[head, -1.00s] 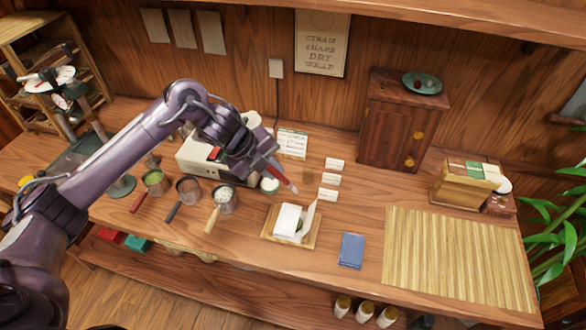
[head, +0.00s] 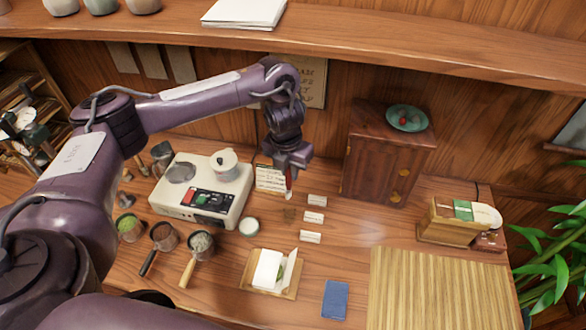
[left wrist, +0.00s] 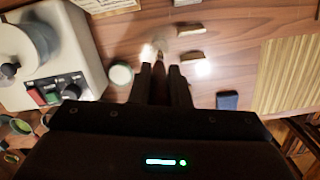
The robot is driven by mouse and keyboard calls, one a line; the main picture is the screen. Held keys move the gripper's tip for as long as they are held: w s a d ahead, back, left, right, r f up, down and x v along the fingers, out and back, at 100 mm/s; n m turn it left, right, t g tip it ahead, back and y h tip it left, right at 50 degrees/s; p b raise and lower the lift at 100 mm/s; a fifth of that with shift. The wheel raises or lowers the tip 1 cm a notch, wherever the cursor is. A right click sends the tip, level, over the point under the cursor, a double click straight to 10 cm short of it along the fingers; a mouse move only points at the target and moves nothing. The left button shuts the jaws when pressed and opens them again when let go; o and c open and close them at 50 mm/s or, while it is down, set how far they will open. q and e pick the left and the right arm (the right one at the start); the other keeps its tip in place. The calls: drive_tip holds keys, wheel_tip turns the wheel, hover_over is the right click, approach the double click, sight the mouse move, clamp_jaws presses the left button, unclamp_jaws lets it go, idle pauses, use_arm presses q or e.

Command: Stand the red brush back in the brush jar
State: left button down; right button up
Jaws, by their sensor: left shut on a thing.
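My left gripper (head: 289,168) is shut on the red brush (head: 289,181) and holds it above the table, in front of the wall and left of the dark cabinet. The brush hangs nearly upright, its pale tip down. In the left wrist view my left gripper (left wrist: 160,74) shows the brush (left wrist: 159,85) as a dark shape between the fingers. A small brownish, see-through thing (head: 289,214) stands on the table below the brush; I cannot tell surely whether it is the brush jar. The brush tip looks apart from it. My right gripper is not in view.
A cream scale (head: 205,190) and a small white pot (head: 249,227) stand left of the brush. White cards (head: 314,217) stand close on the right. A wooden tray (head: 268,288) and blue booklet (head: 335,299) lie nearer. The wooden cabinet (head: 378,160) rises behind right.

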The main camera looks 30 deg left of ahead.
sight(290, 196)
use_arm(q)
drive_tip(key=shift+s+d+f+b, duration=0.1)
drive_tip(key=shift+s+f+b, duration=0.1)
drive_tip(key=shift+f+b, duration=0.45)
drive_tip(key=shift+w+f+b, duration=0.15)
drive_tip(key=shift+f+b, duration=0.5)
drive_tip(key=shift+f, duration=0.2)
drive_tip(key=shift+w+f+b, duration=0.1)
drive_tip(key=shift+f+b, duration=1.25)
drive_tip(key=shift+f, duration=0.2)
drive_tip(key=shift+f+b, duration=0.5)
drive_tip(key=shift+f, duration=0.35)
drive_tip(key=shift+f+b, duration=1.1)
drive_tip(key=shift+f, duration=0.4)
